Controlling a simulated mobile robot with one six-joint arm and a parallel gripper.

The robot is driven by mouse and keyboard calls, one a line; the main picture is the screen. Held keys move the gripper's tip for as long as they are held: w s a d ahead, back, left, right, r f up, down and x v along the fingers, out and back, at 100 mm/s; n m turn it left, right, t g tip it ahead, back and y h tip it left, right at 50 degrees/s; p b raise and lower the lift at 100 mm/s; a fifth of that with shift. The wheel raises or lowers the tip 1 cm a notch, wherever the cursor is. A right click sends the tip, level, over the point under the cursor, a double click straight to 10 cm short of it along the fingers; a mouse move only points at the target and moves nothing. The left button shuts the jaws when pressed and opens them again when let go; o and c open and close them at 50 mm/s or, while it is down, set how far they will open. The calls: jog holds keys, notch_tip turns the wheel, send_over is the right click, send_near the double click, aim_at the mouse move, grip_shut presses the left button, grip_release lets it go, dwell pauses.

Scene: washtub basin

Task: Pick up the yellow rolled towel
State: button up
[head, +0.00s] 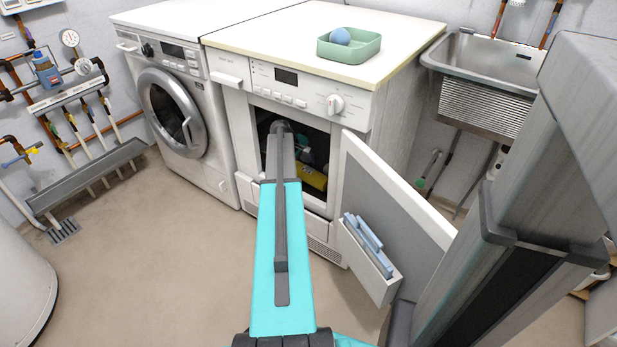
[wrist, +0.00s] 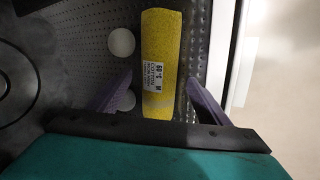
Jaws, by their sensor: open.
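The yellow rolled towel (wrist: 162,50) lies inside the dryer drum in the wrist view, with a white printed label on it. Part of it also shows through the dryer opening in the head view (head: 313,178). My gripper (wrist: 160,98) is open inside the dryer, with one purple finger on each side of the towel's near part. Both fingers look apart from the towel. In the head view my gripper is mostly hidden by my arm and the door opening.
The dryer (head: 308,95) stands beside a closed washing machine (head: 172,105). Its open door (head: 385,205) juts out to the right with blue items in a door pocket. A green tray (head: 349,48) holding a blue ball sits on top. A metal sink (head: 490,62) is at right. Floor at left is clear.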

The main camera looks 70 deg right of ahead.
aim_at(306, 171)
jog(key=shift+b+x, duration=0.4)
jog(key=shift+x, duration=1.5)
jog(key=shift+c, duration=0.3)
jog(key=c, duration=0.8)
jog(key=shift+r, duration=0.15)
jog(key=shift+c, duration=0.2)
jog(key=shift+r+p, duration=0.3)
jog(key=shift+r, duration=0.15)
notch_tip(306, 171, up, 3)
jog(key=shift+a+r+p, duration=0.1)
jog(key=shift+a+p, duration=0.05)
jog(key=shift+p, duration=0.6)
jog(key=w+a+p, duration=0.1)
jog(key=w+a, duration=0.3)
jog(key=a, duration=0.4)
jog(key=w+a+p, duration=0.2)
jog(key=w+a, duration=0.2)
jog(key=a, duration=0.4)
jog(key=shift+f, duration=0.4)
